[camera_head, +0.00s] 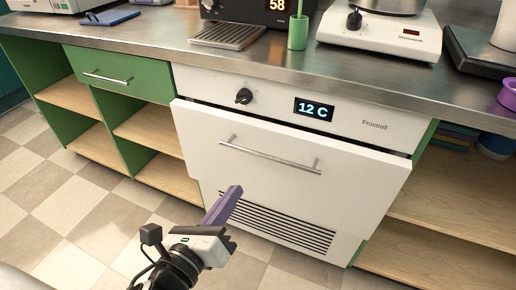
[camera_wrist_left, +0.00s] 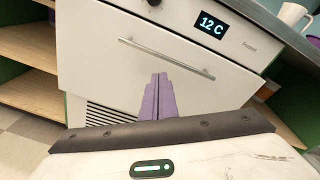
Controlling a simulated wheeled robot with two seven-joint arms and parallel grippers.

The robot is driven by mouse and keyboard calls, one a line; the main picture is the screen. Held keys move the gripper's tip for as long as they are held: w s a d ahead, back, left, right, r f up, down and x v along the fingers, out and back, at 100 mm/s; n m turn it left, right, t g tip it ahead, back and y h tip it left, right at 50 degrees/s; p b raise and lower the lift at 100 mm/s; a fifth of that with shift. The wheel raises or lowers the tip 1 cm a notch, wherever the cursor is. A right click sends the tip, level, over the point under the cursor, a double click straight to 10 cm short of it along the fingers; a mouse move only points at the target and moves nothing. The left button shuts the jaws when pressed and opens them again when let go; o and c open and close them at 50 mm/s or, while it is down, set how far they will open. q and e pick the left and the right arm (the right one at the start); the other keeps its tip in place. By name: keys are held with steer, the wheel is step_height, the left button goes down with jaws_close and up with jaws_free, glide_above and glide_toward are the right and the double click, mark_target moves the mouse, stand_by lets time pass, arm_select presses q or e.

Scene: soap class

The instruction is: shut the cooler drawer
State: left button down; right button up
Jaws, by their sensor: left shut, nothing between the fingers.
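The cooler drawer (camera_head: 300,200) has a wide white front with a metal bar handle (camera_head: 268,156). Its front stands a little out from the cooler body, with a dark gap along its top edge below the 12 C display (camera_head: 314,109). In the left wrist view the drawer front (camera_wrist_left: 100,70) fills the middle, with the handle (camera_wrist_left: 175,58) beyond the fingertips. My left gripper (camera_head: 236,190) has purple fingers, shut and empty, in front of the drawer below the handle's left end. The fingers also show in the wrist view (camera_wrist_left: 158,80). Whether they touch the drawer is unclear. My right gripper is out of view.
A steel counter (camera_head: 150,45) runs above, bearing a white scale (camera_head: 380,35), a green cup (camera_head: 298,32) and a drip tray (camera_head: 228,36). Open wooden shelves (camera_head: 440,200) flank the cooler. The tiled floor (camera_head: 75,215) at left is clear.

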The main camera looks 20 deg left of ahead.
arm_select(q)
step_height(320, 180, up, 3)
steer(key=m+t, duration=0.1)
steer(key=m, duration=0.5)
steer(key=b, duration=0.2)
glide_toward(264, 133)
steer(key=w, duration=0.4)
steer(key=shift+w+d+f, duration=0.15)
steer(key=shift+w+f, duration=0.05)
steer(key=shift+w, duration=1.05)
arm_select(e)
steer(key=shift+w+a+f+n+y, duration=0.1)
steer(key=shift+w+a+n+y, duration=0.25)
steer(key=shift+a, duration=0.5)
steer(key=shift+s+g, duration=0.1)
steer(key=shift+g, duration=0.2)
